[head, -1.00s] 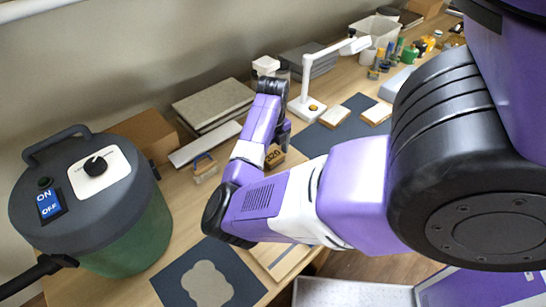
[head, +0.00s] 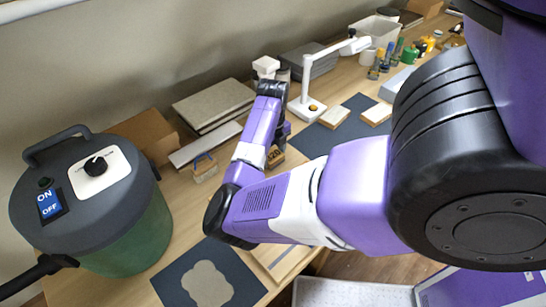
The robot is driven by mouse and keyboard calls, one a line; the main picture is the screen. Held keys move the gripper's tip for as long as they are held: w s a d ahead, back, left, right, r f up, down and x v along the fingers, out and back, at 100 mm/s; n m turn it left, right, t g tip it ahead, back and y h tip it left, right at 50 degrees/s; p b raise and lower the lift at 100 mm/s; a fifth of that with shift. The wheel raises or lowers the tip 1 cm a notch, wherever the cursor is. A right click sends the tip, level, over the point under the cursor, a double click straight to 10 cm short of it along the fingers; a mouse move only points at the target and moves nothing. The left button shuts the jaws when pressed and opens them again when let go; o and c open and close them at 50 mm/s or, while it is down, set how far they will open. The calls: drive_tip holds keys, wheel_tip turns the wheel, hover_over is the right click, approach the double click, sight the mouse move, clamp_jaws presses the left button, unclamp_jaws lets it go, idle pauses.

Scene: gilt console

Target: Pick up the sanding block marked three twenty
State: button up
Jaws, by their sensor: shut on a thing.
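The sanding block marked 320 (head: 275,156) shows as a small tan block with dark digits, just right of my forearm and partly covered by it. My gripper (head: 281,142) points down at this block from above and is shut on it. My own arm hides most of the fingers and the block's left side. I cannot tell whether the block is clear of the tabletop.
A similar block (head: 205,168) stands left of my forearm. A white lamp (head: 306,104) stands behind. A green canister vacuum (head: 130,245) fills the left.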

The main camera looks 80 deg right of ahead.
sight(273, 155)
wheel_tip(273, 155, up, 20)
idle(0.5)
drive_tip(key=shift+f, duration=0.1)
drive_tip(key=o, duration=0.7)
drive_tip(key=shift+c, duration=0.2)
drive_tip(key=c, duration=0.5)
